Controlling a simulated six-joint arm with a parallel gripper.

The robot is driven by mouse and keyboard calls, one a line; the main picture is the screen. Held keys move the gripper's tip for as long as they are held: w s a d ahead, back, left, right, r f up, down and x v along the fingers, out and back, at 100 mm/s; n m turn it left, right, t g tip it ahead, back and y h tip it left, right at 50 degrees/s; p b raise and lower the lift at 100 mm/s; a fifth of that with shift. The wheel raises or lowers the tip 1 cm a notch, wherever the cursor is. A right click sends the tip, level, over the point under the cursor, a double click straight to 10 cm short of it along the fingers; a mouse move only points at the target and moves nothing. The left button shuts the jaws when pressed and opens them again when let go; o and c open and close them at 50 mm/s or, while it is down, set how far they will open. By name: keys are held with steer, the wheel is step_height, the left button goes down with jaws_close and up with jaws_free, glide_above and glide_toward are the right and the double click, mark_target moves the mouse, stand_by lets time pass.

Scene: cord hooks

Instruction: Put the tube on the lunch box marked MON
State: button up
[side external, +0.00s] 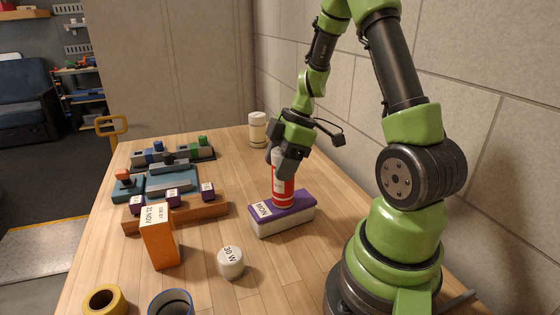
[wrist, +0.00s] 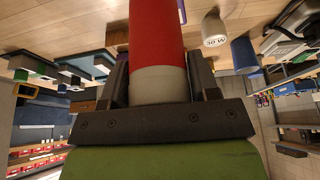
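The tube (side external: 283,190) is red with white bands and stands roughly upright over the purple lid of the lunch box marked MON (side external: 295,203). Its lower end appears to meet the lid; a small gap cannot be ruled out. The box has a white lower body. My gripper (side external: 287,163) is around the tube's upper part. In the wrist view the tube (wrist: 157,40) lies between both dark fingers of my gripper (wrist: 160,80), which look closed against its sides. The MON box is mostly hidden there.
An orange carton (side external: 160,238), a white round container marked 30 W (side external: 230,263), a yellow ring (side external: 104,300) and a blue-rimmed cup (side external: 171,303) stand at the front left. A wooden rack with purple-labelled blocks (side external: 175,215) lies left. A white cylinder (side external: 257,130) stands behind.

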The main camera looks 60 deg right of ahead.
steer(key=o, duration=0.3)
steer(key=v, duration=1.1)
steer(key=s+a+r+m+t, duration=0.2)
steer(key=a+m, duration=0.4)
steer(key=a, duration=0.3)
steer(key=s+a+r+m+t+h, duration=0.1)
steer(key=s+a+r+m+t, duration=0.1)
steer(key=s+a+r+m, duration=0.2)
steer(key=shift+s+a+r+m, duration=0.25)
steer(key=shift+a+r+m, duration=0.25)
steer(key=shift+a+m, duration=1.65)
steer(key=shift+a+n, duration=0.65)
